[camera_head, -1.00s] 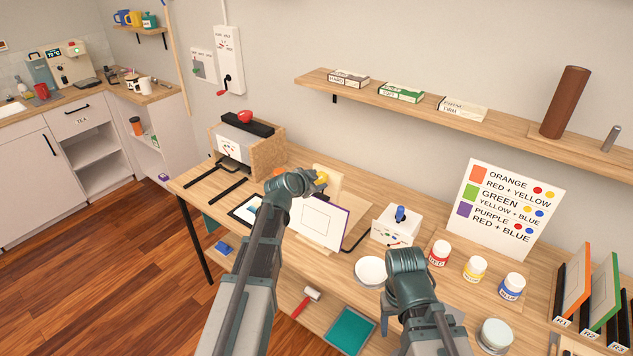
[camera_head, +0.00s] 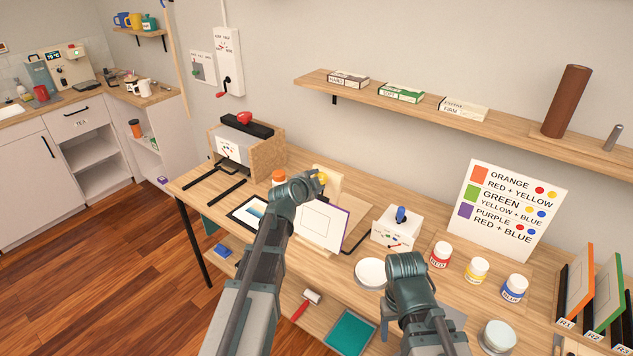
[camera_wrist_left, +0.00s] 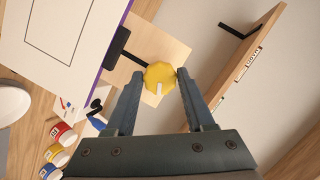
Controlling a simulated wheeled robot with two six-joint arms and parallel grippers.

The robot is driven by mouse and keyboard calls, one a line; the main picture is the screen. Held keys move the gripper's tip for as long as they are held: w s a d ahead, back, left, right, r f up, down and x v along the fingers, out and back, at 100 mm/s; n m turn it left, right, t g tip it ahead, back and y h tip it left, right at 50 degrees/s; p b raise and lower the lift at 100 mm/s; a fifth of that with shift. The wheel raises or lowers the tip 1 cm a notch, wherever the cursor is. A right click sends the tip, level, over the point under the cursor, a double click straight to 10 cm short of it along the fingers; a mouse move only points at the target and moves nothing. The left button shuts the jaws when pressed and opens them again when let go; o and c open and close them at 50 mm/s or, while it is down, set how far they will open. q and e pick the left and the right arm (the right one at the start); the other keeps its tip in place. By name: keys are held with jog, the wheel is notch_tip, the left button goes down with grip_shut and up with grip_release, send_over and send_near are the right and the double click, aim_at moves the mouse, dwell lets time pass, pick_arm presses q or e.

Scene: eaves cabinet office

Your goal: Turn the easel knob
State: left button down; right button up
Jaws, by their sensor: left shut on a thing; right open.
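The yellow easel knob (camera_head: 322,178) is on the easel's wooden upright (camera_head: 334,187), behind a white canvas (camera_head: 318,224) with a purple edge. In the left wrist view the knob (camera_wrist_left: 160,74) is faceted, with a white mark pointing down in the picture. My left gripper (camera_wrist_left: 158,77) has its fingertips on either side of the knob and is shut on it. In the head view my left gripper (camera_head: 308,184) is partly hidden by its own wrist. My right gripper (camera_head: 408,278) is open above the table's front, its fingers mostly hidden by the arm.
An orange-capped jar (camera_head: 279,177) stands just behind my left wrist. A white box with a blue lever (camera_head: 399,228), a white dish (camera_head: 371,272) and red, yellow and blue paint jars (camera_head: 477,270) stand to the right. A wall shelf (camera_head: 430,106) runs above.

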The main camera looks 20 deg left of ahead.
pick_arm(q)
jog(key=shift+s, duration=0.1)
jog(key=shift+c, duration=1.3)
grip_release()
jog(key=p+v, duration=0.5)
jog(key=v, duration=0.8)
jog(key=shift+s+p, duration=0.35)
jog(key=shift+p, duration=0.05)
jog(key=shift+d+r, duration=0.1)
jog(key=shift+d, duration=0.05)
